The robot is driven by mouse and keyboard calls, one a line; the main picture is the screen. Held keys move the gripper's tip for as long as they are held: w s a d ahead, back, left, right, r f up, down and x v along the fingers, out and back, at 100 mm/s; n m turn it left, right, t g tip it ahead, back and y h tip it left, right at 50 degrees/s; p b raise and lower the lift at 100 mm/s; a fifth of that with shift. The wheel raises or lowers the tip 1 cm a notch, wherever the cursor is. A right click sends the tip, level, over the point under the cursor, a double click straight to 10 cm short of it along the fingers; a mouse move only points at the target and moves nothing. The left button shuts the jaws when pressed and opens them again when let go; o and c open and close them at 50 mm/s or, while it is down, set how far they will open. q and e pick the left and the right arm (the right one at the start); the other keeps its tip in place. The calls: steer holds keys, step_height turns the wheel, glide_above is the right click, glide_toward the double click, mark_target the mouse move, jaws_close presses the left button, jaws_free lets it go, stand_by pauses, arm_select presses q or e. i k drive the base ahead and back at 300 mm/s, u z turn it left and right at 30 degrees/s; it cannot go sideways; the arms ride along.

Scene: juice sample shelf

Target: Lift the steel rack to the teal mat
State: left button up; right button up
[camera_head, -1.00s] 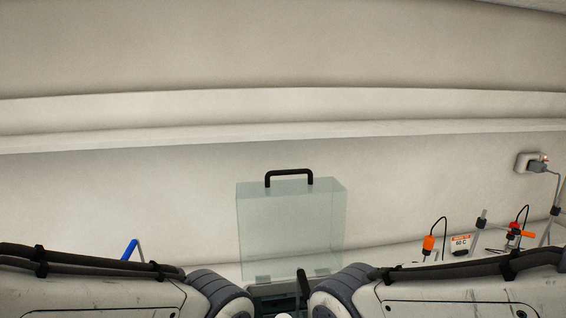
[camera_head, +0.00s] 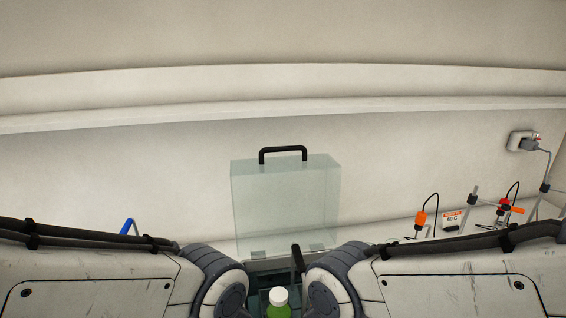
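Neither the steel rack nor the teal mat can be made out for certain. A green bottle with a white cap (camera_head: 279,303) shows at the bottom edge between my two arms, mostly cut off by the frame. Dark teal surfaces behind it are too small to identify. My arms enter from the lower left and lower right, but both grippers lie outside the view, so what they hold is hidden.
A clear box with a black handle (camera_head: 285,200) stands upright at centre against the pale wall. A blue handle (camera_head: 126,227) shows at left.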

mark_target(299, 301)
steer(key=u, duration=1.75)
steer(key=k, duration=0.75)
steer(key=z, duration=1.35)
steer(key=i, duration=0.65)
steer(key=u, duration=0.4)
